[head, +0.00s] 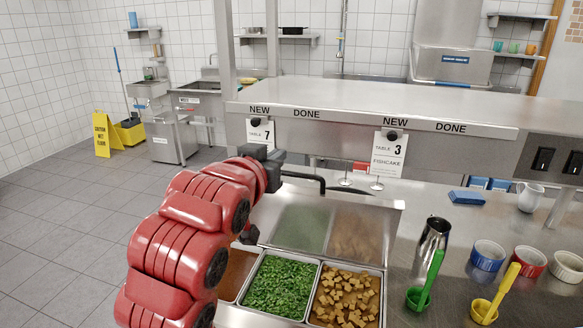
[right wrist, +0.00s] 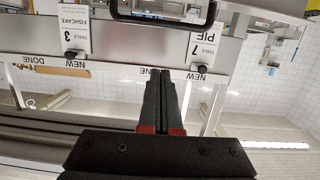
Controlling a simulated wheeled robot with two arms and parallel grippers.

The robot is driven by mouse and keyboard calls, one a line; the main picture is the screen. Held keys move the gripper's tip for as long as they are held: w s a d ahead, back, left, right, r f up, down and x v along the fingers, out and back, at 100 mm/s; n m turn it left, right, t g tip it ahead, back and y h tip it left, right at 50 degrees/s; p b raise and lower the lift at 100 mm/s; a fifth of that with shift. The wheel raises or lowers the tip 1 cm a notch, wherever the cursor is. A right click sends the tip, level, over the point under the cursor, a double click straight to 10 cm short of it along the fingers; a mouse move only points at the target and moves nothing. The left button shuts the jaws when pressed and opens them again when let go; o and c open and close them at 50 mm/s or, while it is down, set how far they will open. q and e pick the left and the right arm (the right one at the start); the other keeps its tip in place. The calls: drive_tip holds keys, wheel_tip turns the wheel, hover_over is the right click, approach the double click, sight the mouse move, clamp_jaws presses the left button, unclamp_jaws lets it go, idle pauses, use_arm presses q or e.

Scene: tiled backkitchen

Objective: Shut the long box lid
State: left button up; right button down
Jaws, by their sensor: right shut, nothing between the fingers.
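The long box lid (head: 375,212) stands raised at the back of the long box (head: 300,322), its shiny inner face mirroring the food below. A black bar handle (head: 305,178) sits at the lid's upper edge; a dark bar handle (right wrist: 165,16) also shows at the top of the right wrist view. My right gripper (head: 270,162) is at the left end of the handle in the head view, partly hidden by its own red arm. In the right wrist view, its fingers (right wrist: 160,75) are together and empty, apart from the bar. My left gripper is out of view.
Chopped greens (head: 282,286) and brown cubes (head: 345,296) fill the open trays. A steel shelf (head: 380,100) with order tickets (head: 389,154) overhangs behind the lid. A metal shaker (head: 433,246) and several coloured bowls (head: 488,255) stand to the right.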

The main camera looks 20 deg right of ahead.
drive_tip(key=p, duration=0.4)
hover_over(288, 191)
drive_tip(key=f, duration=0.4)
drive_tip(key=shift+w+d+f, duration=0.2)
drive_tip(key=shift+w+d, duration=0.05)
drive_tip(key=shift+w, duration=0.15)
drive_tip(key=shift+s+a+f, duration=0.25)
drive_tip(key=shift+s+f, duration=0.05)
drive_tip(key=shift+s, duration=0.1)
drive_tip(key=shift+f, duration=0.15)
